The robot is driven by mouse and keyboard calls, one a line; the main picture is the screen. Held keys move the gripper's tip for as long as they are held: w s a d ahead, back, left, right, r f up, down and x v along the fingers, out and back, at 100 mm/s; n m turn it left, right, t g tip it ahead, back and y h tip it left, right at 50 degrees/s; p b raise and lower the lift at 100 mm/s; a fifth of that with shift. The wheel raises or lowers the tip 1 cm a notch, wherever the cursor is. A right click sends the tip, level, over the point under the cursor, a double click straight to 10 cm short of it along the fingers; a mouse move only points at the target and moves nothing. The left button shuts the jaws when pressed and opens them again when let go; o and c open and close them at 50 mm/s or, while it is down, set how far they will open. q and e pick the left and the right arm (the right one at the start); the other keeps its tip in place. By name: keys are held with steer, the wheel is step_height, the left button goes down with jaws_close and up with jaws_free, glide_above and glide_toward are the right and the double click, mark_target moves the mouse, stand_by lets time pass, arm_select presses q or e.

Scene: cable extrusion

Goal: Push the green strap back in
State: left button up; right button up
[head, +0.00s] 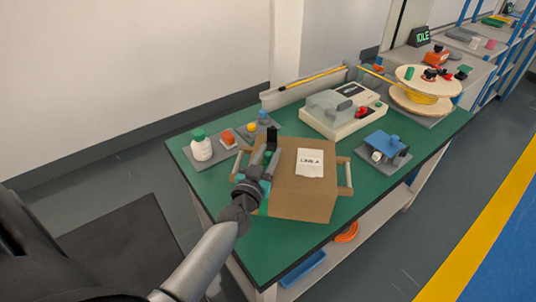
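My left arm comes in from the lower left, and its gripper (270,148) is over the left part of a cardboard box (304,195) on the green table. Its dark fingers point away from me toward the box's far edge. A small green piece (267,156) shows at the fingers; I cannot tell whether it is gripped. A teal-green strip (264,189) shows beside the gripper's wrist at the box's left part, partly hidden by my arm. Which of these is the green strap is unclear. My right gripper is out of view.
The box has a white label (310,163) and wooden side handles. A white bottle (201,146) stands left of it, a cream machine (342,112) behind, a blue device (385,144) right. A yellow cable spool (420,92) is at the back right. The table (300,249) is bare in front.

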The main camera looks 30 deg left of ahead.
arm_select(q)
steer(key=shift+o, duration=1.4)
steer(key=p+v, duration=0.1)
steer(key=v, duration=1.4)
steer(key=shift+s, duration=0.15)
